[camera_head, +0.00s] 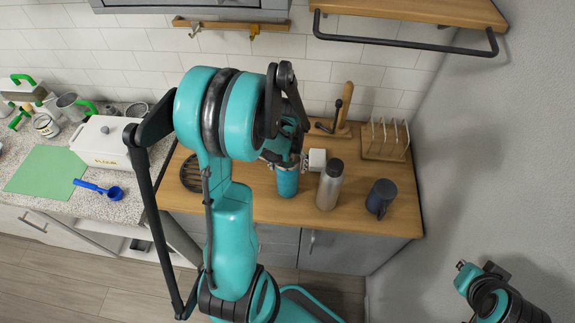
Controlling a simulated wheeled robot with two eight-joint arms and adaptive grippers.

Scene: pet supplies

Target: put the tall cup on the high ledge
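A teal cylinder (287,182), which looks like a tall cup, stands upright on the wooden counter. My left gripper (284,158) is right at its top and overlaps it; the arm hides part of the gripper, and I cannot tell whether the fingers close on the cylinder. A tall steel tumbler with a dark lid (329,187) stands just right of it. The high ledge (420,9) is a wooden shelf at the top right with a black rail. My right gripper (468,277) is low at the right, away from the counter; its fingers are too small to read.
A dark mug (380,198) stands right of the tumbler, with a wooden rack (387,140) behind it. A white box (317,159) sits beside the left gripper. A wall closes the right side.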

